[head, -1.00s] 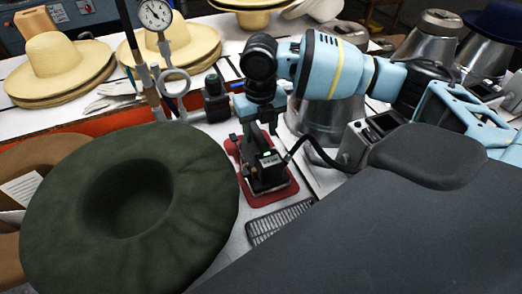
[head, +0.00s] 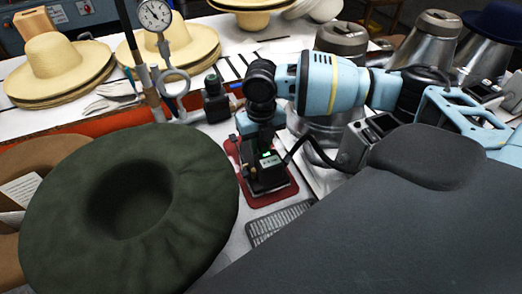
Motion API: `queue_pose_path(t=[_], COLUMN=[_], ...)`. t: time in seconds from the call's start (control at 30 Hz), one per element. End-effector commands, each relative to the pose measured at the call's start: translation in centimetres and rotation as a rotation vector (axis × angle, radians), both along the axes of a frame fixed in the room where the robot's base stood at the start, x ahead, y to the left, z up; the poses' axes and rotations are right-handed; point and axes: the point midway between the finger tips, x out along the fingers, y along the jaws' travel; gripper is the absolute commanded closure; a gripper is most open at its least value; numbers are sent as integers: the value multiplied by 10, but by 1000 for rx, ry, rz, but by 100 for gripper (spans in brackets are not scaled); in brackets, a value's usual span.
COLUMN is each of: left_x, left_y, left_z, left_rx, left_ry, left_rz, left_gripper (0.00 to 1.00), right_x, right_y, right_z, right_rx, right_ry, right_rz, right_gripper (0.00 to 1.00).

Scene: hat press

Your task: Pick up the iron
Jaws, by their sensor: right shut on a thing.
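The iron (head: 266,178) is a dark, boxy tool with a small lit green display, in the middle of the head view. It stands on a red mat (head: 286,191). My right gripper (head: 262,143) comes down on the iron from above, its light-blue arm reaching in from the right. It is shut on the upper part of the iron. The fingertips are dark against the dark iron and partly hidden. I cannot tell any gap between iron and mat. My left gripper is out of view.
A large green felt hat (head: 190,225) fills the left foreground. A pressure gauge (head: 155,15) on a pipe stands behind it. Straw hats (head: 62,60) are stacked at the back left. A metal grate (head: 272,222) lies in front of the mat. Metal hat forms (head: 425,45) stand at the back right.

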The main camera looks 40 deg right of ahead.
Motion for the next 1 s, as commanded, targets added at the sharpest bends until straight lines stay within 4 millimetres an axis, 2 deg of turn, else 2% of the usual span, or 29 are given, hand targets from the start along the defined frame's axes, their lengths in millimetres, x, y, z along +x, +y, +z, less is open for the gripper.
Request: queue_pose_path(t=[0.07, 0.53, 0.87, 1.0], left_x=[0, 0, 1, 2], left_y=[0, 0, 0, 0], left_z=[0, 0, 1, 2], left_rx=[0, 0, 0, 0], left_ry=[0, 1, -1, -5], left_rz=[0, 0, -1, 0], left_gripper=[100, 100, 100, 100], right_x=[0, 2, 2, -11], right_y=[0, 0, 0, 5], right_z=[0, 8, 39, 41], right_rx=[0, 2, 3, 3], right_ry=[0, -9, -11, -8], right_rz=[0, -1, 0, 2], right_gripper=[100, 100, 100, 100])
